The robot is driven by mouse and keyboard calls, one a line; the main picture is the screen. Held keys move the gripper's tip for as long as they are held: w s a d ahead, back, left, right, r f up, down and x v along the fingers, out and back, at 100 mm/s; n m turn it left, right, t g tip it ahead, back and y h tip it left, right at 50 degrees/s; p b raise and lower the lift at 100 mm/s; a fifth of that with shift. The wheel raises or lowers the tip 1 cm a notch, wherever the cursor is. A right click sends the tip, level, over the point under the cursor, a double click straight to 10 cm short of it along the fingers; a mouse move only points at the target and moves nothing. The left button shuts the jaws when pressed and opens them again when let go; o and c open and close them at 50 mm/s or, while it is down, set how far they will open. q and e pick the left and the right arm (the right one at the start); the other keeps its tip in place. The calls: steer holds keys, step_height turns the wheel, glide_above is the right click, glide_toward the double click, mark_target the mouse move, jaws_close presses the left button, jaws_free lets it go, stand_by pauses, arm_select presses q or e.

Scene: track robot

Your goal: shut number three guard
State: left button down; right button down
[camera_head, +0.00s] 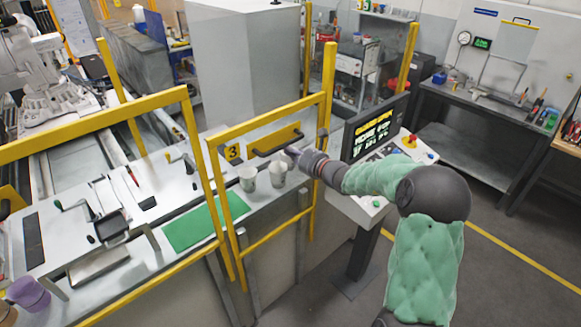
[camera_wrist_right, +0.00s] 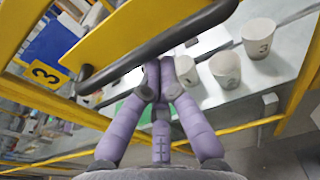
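My right gripper (camera_head: 292,153) is at the handle's lower side. In the wrist view its purple fingers (camera_wrist_right: 159,70) have tips together just below the bar; contact is unclear. My left gripper is not in view.
Several pale cups (camera_head: 247,178) stand on the bench behind the guard, near a green mat (camera_head: 206,222). A console with a lit screen (camera_head: 375,135) stands just right of the guard. A workbench (camera_head: 480,112) lies farther right, with open grey floor in front.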

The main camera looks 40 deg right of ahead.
step_height(320, 180, up, 16)
steer(key=p, duration=0.6)
steer(key=shift+d, duration=0.1)
